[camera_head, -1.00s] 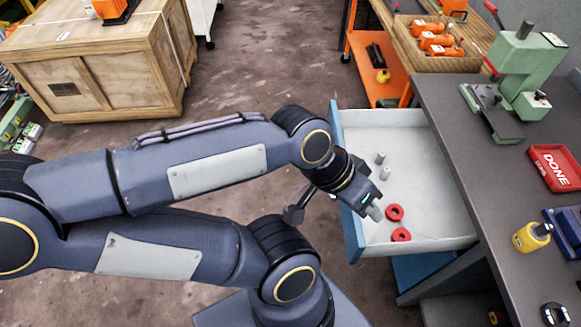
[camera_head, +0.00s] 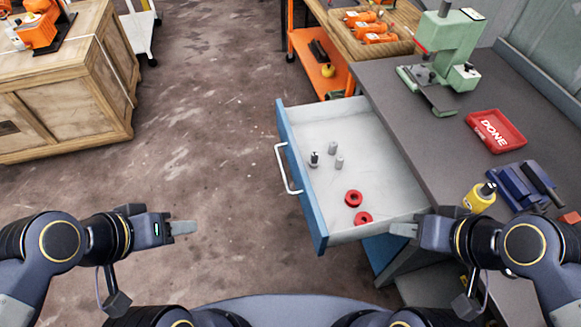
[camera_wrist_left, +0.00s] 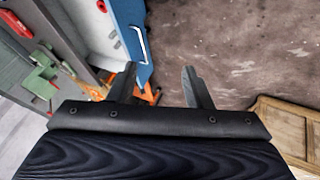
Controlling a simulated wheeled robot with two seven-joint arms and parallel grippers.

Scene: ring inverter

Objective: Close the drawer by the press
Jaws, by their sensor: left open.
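The drawer (camera_head: 290,150) stands pulled out from the grey workbench, with a blue front and a white bar handle (camera_head: 283,168). Inside lie several small grey pegs, one with a dark top (camera_head: 315,158), and two red rings (camera_head: 353,198). The green press (camera_head: 447,50) stands on the bench above and behind it. My left gripper (camera_head: 183,228) is open and empty, left of the drawer and apart from it. In the left wrist view the drawer front (camera_wrist_left: 128,32) shows beyond the spread fingers (camera_wrist_left: 160,85). My right gripper (camera_head: 403,230) is by the drawer's near right corner; its opening is unclear.
On the bench are a red DONE tray (camera_head: 496,131), a yellow bottle (camera_head: 479,198) and a blue block (camera_head: 522,185). An orange cart (camera_head: 318,75) stands behind the drawer. A wooden crate (camera_head: 70,85) is far left. The floor between is clear.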

